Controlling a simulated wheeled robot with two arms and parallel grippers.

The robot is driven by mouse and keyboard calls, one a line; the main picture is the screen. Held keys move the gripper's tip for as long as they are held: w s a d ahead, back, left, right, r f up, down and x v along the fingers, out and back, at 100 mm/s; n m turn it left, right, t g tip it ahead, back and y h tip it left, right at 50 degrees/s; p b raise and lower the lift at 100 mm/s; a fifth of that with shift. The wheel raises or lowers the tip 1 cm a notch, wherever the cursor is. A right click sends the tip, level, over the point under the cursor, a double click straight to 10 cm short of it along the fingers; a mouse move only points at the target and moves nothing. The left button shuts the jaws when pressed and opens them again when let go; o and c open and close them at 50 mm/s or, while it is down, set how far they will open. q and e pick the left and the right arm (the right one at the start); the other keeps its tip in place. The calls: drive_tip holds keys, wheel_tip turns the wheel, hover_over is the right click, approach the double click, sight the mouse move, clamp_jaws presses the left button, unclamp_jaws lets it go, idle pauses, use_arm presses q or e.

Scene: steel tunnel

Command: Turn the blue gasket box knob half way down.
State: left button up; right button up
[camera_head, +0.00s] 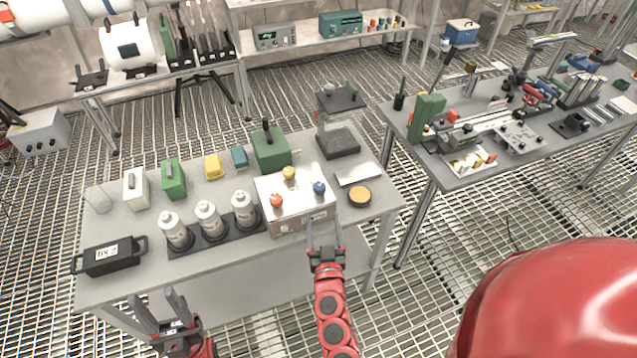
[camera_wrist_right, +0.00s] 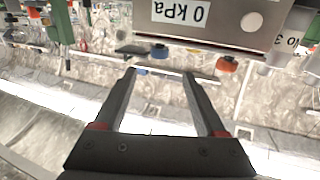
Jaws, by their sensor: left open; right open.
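The gasket box (camera_head: 292,222) is a silver box on the near table, with an orange-red knob (camera_head: 276,200), a yellow knob (camera_head: 289,173) and the blue knob (camera_head: 319,187) on top. My right gripper (camera_head: 323,225) is open and empty at the box's front right, below the blue knob in the picture. In the right wrist view the box appears upside down with a "0 kPa" label, and the blue knob (camera_wrist_right: 158,52) shows just beyond the open fingertips (camera_wrist_right: 160,72), apart from them. My left gripper (camera_head: 158,303) is open and empty at the table's front left edge.
White bottles (camera_head: 208,222) in a dark rack stand left of the box. A green block (camera_head: 270,150) stands behind it, and an orange-topped dish (camera_head: 359,196) lies to its right. A black case (camera_head: 108,258) sits at the front left.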

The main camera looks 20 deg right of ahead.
sight(320, 193)
drive_tip(key=p+x, duration=0.1)
drive_tip(key=x, duration=1)
drive_tip(key=shift+w, duration=0.2)
drive_tip(key=shift+w+d, duration=0.2)
drive_tip(key=shift+w, duration=0.25)
clamp_jaws()
